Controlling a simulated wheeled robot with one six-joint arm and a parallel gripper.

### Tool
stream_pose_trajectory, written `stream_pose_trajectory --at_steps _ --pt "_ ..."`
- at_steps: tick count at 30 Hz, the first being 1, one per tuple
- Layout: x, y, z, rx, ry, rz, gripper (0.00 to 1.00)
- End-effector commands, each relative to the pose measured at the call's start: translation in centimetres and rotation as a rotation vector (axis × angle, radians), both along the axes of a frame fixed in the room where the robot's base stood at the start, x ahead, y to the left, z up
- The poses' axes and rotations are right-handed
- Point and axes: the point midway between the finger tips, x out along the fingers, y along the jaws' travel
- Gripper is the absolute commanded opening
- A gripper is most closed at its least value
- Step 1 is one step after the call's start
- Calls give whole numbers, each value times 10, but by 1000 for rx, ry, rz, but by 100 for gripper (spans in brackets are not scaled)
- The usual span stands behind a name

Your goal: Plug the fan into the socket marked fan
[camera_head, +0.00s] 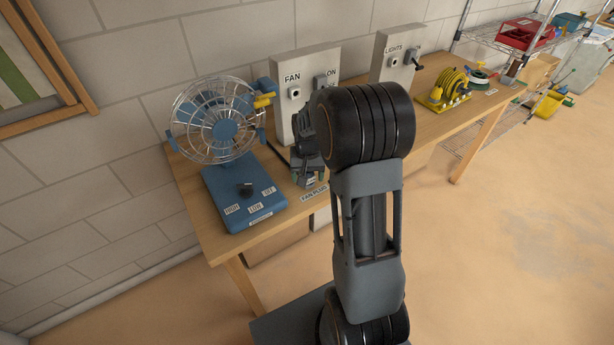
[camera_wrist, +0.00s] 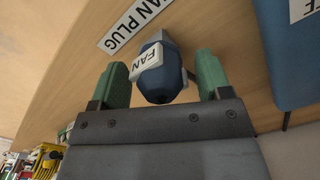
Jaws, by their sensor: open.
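The blue fan (camera_head: 222,130) with a wire cage stands at the left of the wooden bench. Right behind my arm is a grey panel marked FAN (camera_head: 291,60), with a round socket (camera_head: 295,93) and an ON switch (camera_head: 321,82). The dark blue fan plug (camera_wrist: 160,84), with a white FAN tag, is near the bench top beside a FAN PLUG label (camera_wrist: 135,22). My gripper (camera_head: 308,178) is low over the bench front. In the wrist view its green fingers (camera_wrist: 162,76) are open, one on each side of the plug, with gaps showing.
A second grey panel marked LIGHTS (camera_head: 393,65) stands further right on the bench (camera_head: 428,122). A yellow cable reel (camera_head: 450,90) sits beyond it. A wire shelf (camera_head: 490,40) with red and blue bins is at the back right.

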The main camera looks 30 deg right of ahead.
Motion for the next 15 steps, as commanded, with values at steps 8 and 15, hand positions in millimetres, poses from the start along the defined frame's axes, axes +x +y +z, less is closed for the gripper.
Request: stream_pose_trajectory --at_steps 8,15 --pt "0 0 5 0 -1 0 71" --pt "0 0 23 0 -1 0 71"
